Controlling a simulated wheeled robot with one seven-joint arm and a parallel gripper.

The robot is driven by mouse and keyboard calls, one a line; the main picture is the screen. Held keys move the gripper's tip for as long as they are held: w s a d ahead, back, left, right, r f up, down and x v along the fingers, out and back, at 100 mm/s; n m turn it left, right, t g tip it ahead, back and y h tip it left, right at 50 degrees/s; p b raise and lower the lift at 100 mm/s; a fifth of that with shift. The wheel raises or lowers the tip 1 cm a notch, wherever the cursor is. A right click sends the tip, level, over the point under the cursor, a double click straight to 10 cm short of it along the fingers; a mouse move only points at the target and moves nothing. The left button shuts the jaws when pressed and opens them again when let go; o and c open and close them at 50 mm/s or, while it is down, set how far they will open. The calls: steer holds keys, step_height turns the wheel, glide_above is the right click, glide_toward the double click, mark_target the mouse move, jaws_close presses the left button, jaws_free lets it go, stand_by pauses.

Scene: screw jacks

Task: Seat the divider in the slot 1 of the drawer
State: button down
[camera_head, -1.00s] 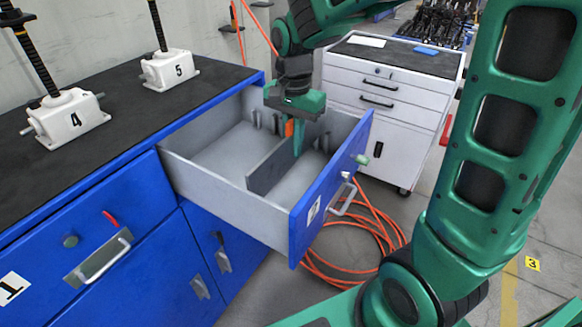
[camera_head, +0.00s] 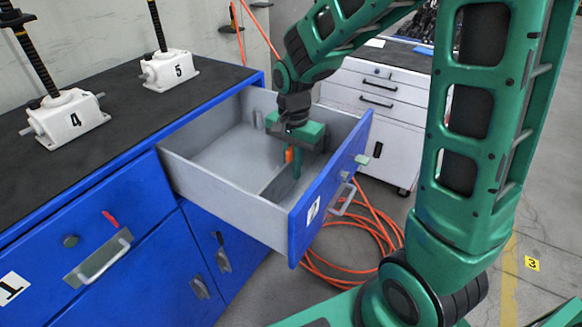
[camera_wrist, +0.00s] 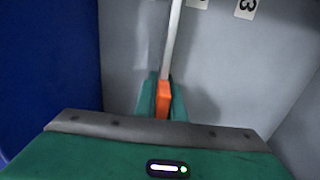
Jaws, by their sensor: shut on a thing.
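The blue-fronted grey drawer (camera_head: 215,190) is pulled open. The divider (camera_head: 276,182), a thin grey plate, stands low inside it, mostly below the rim. My gripper (camera_head: 294,165) is inside the drawer, shut on the divider's orange tab (camera_head: 289,155). In the wrist view the divider (camera_wrist: 172,45) shows edge-on, with its orange tab (camera_wrist: 163,98) between my fingertips (camera_wrist: 163,95). A label 3 (camera_wrist: 245,8) and part of another label lie near the divider's far end. Slot 1 cannot be made out, nor whether the divider's ends are in slot guides.
The blue cabinet's dark top (camera_head: 130,120) carries screw jacks marked 4 (camera_head: 68,122) and 5 (camera_head: 169,70). A white cabinet (camera_head: 375,130) stands behind the drawer. An orange hose (camera_head: 385,240) lies coiled on the floor below. The drawer's left part is empty.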

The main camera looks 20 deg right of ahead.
steer(key=c, duration=1.8)
jaws_free()
steer(key=shift+c, duration=0.2)
step_height(320, 180, up, 12)
steer(key=shift+r, duration=0.1)
